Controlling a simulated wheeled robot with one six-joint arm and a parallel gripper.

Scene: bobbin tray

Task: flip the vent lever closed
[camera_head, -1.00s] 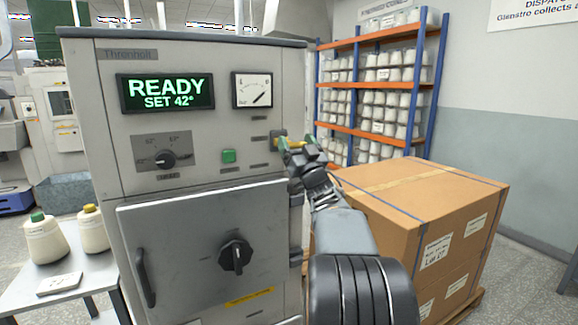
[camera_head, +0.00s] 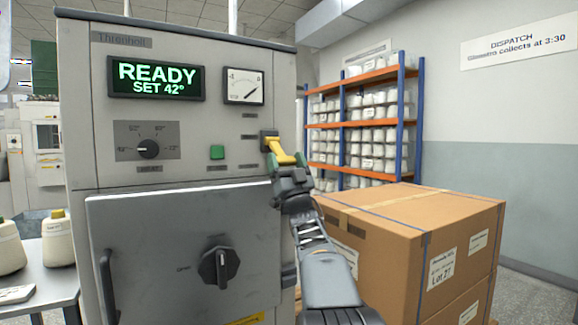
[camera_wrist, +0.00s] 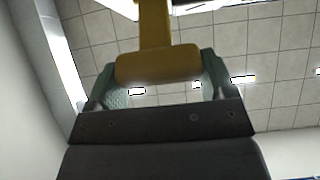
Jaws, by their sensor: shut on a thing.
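The yellow vent lever (camera_head: 279,150) sticks out from a dark mount at the right edge of the grey machine (camera_head: 150,60) and slopes down to the right. My gripper (camera_head: 287,162) is at its outer end and shut on it. In the wrist view the lever's yellow grip (camera_wrist: 157,65) lies between the two green fingertips of my gripper (camera_wrist: 158,80). The machine's display reads READY, SET 42°.
A strapped cardboard box (camera_head: 410,230) stands right of my arm. A shelf rack (camera_head: 365,125) with white bobbins is behind. The machine's door (camera_head: 150,240) with its black knob (camera_head: 219,266) is below left. A side table (camera_head: 40,280) holds two bobbins.

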